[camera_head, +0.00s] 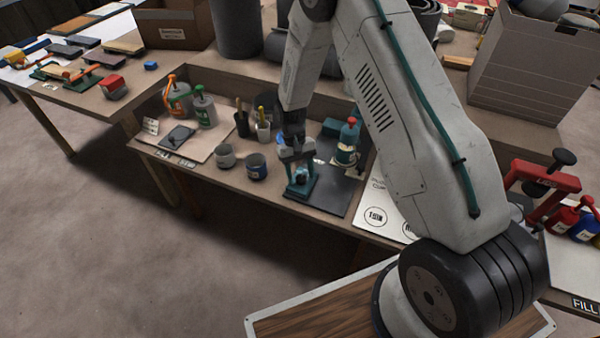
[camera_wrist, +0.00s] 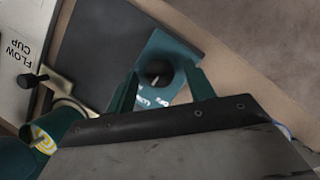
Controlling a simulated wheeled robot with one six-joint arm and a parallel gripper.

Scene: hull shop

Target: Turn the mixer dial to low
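The mixer dial (camera_wrist: 157,74) is a round black knob with a light pointer mark, on a teal control panel (camera_wrist: 158,50). White lettering shows below it but is too small to read surely, and I cannot tell the setting. My gripper (camera_wrist: 162,74) is open, its two teal fingers apart with the dial showing between their tips; I cannot tell whether they touch it. In the head view my gripper (camera_head: 298,173) points down over the teal panel (camera_head: 302,191) at the bench's front edge, hiding most of the dial. A teal, red-topped device (camera_head: 347,142) stands behind right.
A dark mat (camera_head: 334,195) lies beside the panel. Two cups (camera_head: 226,156) (camera_head: 257,167) stand to the left, with a pot of tools (camera_head: 263,131) behind. A white board (camera_head: 379,207) with printed circles lies to the right. The floor in front is clear.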

